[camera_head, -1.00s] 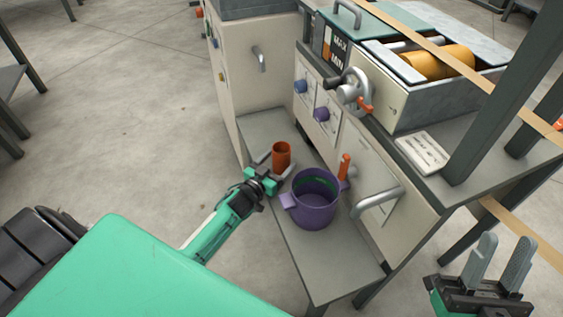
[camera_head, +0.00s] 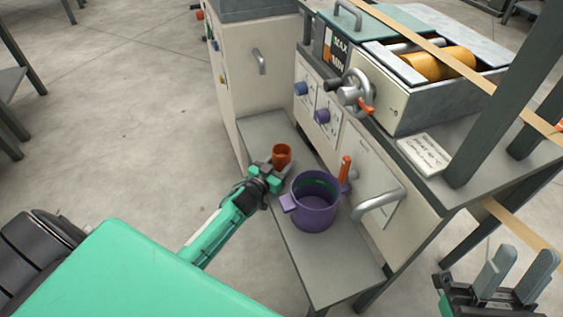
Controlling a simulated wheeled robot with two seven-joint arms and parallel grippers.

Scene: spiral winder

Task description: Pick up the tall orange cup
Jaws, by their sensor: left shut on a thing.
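The tall orange cup (camera_head: 282,153) stands at the far part of the low grey shelf in the head view. My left gripper (camera_head: 275,166) is at the cup and shut on it; its fingers and wrist hide the cup's lower part. The cup looks upright. I cannot tell whether its base touches the shelf. My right gripper (camera_head: 515,278) is at the lower right edge of the picture, with its two grey fingers apart and nothing between them.
A purple pot (camera_head: 315,203) with handles stands on the low shelf (camera_head: 322,262), close to the right of my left gripper. The machine's front panel (camera_head: 372,160), with knobs, an orange lever (camera_head: 345,168) and a grey handle (camera_head: 378,206), rises behind the shelf.

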